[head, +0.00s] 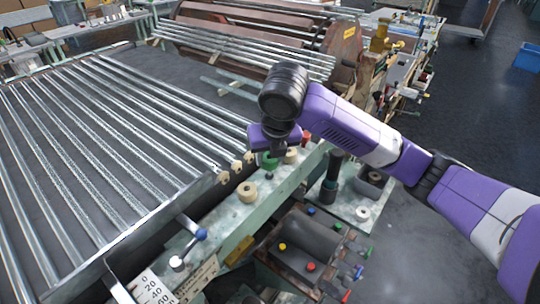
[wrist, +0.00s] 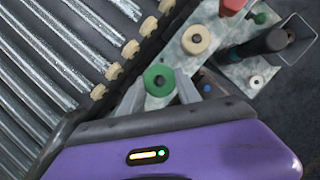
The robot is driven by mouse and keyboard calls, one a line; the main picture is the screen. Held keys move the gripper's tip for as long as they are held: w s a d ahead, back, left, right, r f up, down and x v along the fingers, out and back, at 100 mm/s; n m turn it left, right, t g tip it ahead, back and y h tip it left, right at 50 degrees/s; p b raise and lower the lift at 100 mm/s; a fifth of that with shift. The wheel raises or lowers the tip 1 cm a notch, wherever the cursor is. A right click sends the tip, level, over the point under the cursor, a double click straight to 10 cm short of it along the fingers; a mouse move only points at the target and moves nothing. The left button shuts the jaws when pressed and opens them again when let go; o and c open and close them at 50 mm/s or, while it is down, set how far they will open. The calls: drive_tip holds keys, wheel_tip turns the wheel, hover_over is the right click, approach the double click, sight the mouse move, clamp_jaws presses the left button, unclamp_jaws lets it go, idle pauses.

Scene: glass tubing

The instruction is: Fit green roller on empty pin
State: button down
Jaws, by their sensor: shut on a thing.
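The green roller (head: 269,161) is between the fingers of my gripper (head: 271,152), which is shut on it over the green-grey rail (head: 230,240). I cannot tell whether that dark centre is a pin or just the hole, nor whether the roller touches the rail. No bare pin shows clearly; the rail under the roller and gripper is hidden.
On the rail, a beige roller (head: 247,192) sits nearer, and another beige roller (head: 291,156) and a red roller (head: 306,139) sit beyond. Glass tubes (head: 110,130) lie left. A dark cylinder (head: 334,165) stands right.

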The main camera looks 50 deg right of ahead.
sight(272, 162)
drive_tip(key=shift+f+b, duration=1.55)
drive_tip(key=shift+f, duration=0.4)
drive_tip(key=c, duration=0.8)
unclamp_jaws()
drive_tip(key=shift+o, duration=0.2)
drive_tip(key=v, duration=0.7)
drive_tip(key=shift+s+r+p, duration=0.1)
drive_tip(key=shift+r+p, duration=0.2)
drive_tip(key=shift+r, duration=0.1)
